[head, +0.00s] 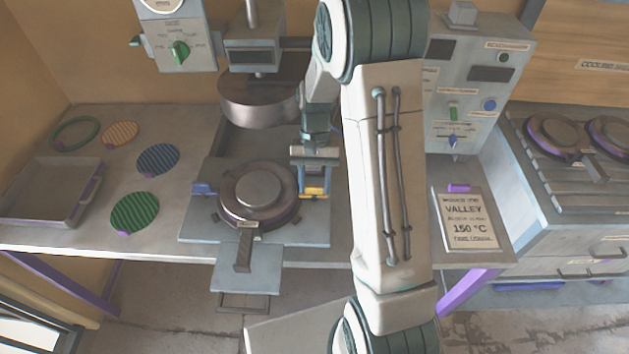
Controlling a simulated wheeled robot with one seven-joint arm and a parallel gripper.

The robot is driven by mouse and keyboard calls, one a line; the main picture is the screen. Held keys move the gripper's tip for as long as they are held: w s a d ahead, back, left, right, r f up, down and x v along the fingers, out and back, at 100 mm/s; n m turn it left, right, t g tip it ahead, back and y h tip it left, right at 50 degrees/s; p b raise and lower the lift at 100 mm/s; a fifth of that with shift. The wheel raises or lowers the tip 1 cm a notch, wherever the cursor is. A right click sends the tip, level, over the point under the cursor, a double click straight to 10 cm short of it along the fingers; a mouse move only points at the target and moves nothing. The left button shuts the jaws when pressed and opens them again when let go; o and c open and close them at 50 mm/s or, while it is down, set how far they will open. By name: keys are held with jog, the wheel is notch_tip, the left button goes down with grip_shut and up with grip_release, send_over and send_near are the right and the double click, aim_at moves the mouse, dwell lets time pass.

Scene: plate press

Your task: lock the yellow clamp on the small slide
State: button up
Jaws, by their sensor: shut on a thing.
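The small slide (197,230) is a blue-grey plate on the bench under the press. A round metal mould (232,210) with a raised centre sits on it. The yellow clamp (314,192) is at the slide's right edge, beside the mould. My gripper (313,181) points down over the yellow clamp and is shut on it, with a finger on either side. The gripper partly hides the clamp, so I cannot tell its exact angle.
The press head (258,100) hangs just behind the mould. A handle (244,252) sticks out at the slide's front. Coloured discs (158,159) and a tray (40,192) lie to the left. A sign (466,222) and control box (475,85) stand to the right.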

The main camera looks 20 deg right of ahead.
jog(key=o, duration=1)
